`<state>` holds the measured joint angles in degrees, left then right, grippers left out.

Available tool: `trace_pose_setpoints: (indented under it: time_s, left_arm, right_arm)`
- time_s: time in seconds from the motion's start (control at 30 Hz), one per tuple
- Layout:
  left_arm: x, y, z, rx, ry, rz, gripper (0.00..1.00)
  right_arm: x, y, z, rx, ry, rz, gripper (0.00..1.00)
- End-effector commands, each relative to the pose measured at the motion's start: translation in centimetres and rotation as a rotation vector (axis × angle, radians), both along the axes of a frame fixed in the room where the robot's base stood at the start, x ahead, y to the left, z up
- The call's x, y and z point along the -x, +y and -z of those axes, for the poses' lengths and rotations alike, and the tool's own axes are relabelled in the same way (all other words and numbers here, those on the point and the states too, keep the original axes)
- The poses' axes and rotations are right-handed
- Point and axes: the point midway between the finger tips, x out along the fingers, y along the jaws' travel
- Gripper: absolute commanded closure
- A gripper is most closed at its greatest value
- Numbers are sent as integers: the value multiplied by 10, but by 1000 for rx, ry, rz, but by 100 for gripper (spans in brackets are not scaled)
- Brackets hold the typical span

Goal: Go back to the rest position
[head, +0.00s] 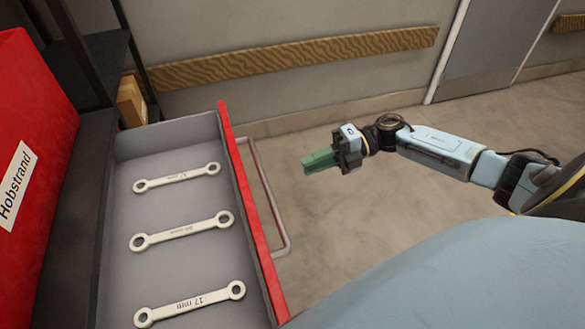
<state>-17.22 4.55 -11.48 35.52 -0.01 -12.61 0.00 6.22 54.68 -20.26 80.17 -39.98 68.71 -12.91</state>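My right gripper (320,160) is in the middle of the head view, on an arm that comes in from the right. It points left, over the floor and to the right of the open drawer, apart from it. Its green fingers overlap from this angle, with no clear gap between them, so I cannot tell if they are open or shut. No object shows at the fingertips. My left gripper is not in view.
An open grey drawer (125,152) with a red front (245,205) and a metal handle (268,200) holds three wrenches. A red box (40,110) labelled Hobstrand stands at the left. A cardboard box (131,102) sits behind the drawer. The floor (330,230) right of the drawer is clear.

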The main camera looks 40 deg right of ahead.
Motion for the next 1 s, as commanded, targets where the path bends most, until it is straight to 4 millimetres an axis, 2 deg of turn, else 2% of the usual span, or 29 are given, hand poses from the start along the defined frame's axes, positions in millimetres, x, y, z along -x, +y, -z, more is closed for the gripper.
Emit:
trace_pose_setpoints:
  time_s: [0.2,0.77,0.87,0.97,1.0]
  left_arm:
    - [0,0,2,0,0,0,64]
    - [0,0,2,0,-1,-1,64]
    - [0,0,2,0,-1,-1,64]
    - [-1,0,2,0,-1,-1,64]
    - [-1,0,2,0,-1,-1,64]
  right_arm:
    - [4,-14,-3,0,0,0,80]
    - [3,-14,-2,-3,2,5,80]
    - [-3,-13,10,-36,29,73,80]
    - [-18,-16,43,-121,115,265,80]
    - [-24,-20,65,-164,169,377,80]
